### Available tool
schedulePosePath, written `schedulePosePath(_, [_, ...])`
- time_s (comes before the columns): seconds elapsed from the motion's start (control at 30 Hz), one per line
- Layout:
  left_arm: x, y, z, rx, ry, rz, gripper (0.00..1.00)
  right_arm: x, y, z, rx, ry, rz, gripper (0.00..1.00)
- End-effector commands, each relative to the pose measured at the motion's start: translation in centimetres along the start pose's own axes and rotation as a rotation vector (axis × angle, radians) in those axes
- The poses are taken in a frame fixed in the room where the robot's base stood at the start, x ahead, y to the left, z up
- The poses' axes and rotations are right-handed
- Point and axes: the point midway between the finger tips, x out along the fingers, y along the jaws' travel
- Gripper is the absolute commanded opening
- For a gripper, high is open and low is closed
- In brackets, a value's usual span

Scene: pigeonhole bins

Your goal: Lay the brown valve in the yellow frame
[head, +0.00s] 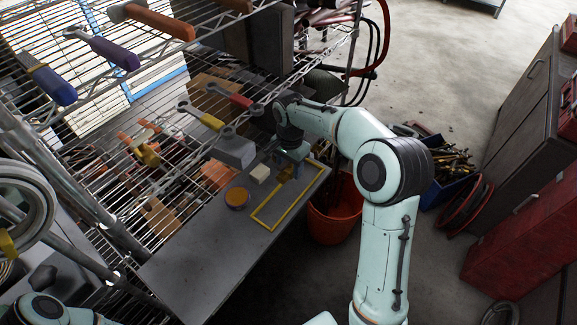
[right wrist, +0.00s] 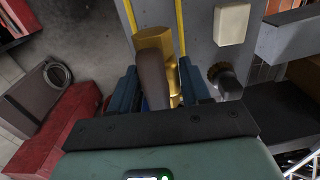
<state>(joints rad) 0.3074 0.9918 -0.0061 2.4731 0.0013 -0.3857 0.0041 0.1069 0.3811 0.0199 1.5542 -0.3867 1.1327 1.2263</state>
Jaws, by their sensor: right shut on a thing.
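The brown valve shows in the right wrist view as a brown handle (right wrist: 152,80) with a brass body (right wrist: 154,39) beyond it. My right gripper (right wrist: 168,88) is shut on the valve, fingers on both sides. In the head view my right gripper (head: 291,158) hides most of the valve, over the far end of the yellow frame (head: 262,225). The frame is a thin rectangle on a grey board (head: 195,255). In the wrist view the valve appears between the frame's two long sides; I cannot tell whether it touches the board. My left gripper is out of view.
A grey device (head: 234,152) and wire shelving with hanging tools lie behind. An orange bucket (head: 337,215) stands below the board's right edge. The board's near part is clear.

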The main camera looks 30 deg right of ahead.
Motion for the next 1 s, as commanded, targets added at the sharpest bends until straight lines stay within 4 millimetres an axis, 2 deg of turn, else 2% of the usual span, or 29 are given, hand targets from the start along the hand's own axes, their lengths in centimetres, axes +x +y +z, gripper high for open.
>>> schedulePosePath(0.17, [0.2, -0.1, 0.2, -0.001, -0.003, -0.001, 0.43, 0.3, 0.0, 0.1, -0.002, 0.000, 0.000, 0.02])
schedulePosePath(0.7, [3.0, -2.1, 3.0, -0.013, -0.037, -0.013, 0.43, 6.5, 0.1, 0.1, -0.002, -0.002, 0.002, 0.02])
schedulePosePath(1.0, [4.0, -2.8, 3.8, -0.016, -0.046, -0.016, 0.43, 8.8, 0.0, 0.1, -0.002, 0.000, 0.000, 0.02])
